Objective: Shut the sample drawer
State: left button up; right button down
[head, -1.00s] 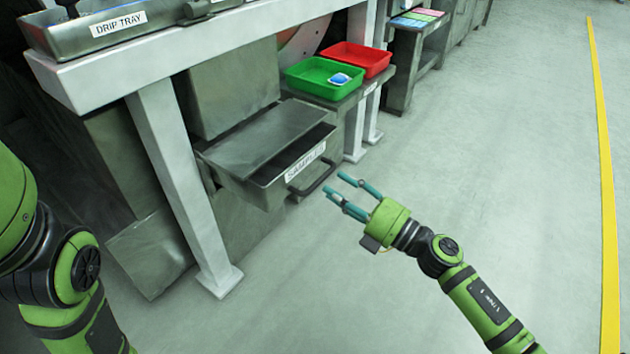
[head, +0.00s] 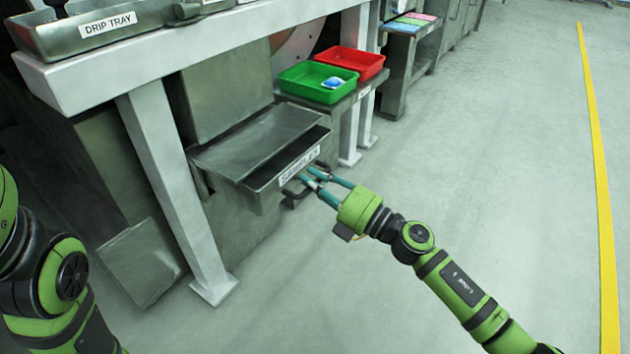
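The sample drawer (head: 262,195) is a grey metal drawer standing open, pulled out below the machine, with a white label on its front. Part of its dark inside shows under a sloping grey plate. Its dark bar handle (head: 292,194) is on the front, partly hidden by my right fingers. My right gripper (head: 307,175) is at the handle, coming from the front right. Its teal fingers are still apart, with the tips over the handle; whether they touch it I cannot tell. My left arm shows at the left edge, but its gripper is out of view.
A green bin (head: 300,88) holding a blue-and-white item and a red bin (head: 368,66) stand on a side bench behind the drawer. A white frame leg (head: 176,190) stands left of the drawer. A drip tray (head: 60,38) is above. The floor at right is clear.

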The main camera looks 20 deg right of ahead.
aim_at(299, 174)
jog(key=x, duration=0.2)
jog(key=p+x, duration=0.1)
jog(key=x, duration=0.1)
jog(key=shift+f, duration=0.35)
jog(key=c, duration=1.5)
grip_release()
jog(key=shift+w+r, duration=0.1)
jog(key=o, duration=0.3)
jog(key=shift+a, duration=0.2)
jog(key=shift+o, duration=0.2)
jog(key=v, duration=1.2)
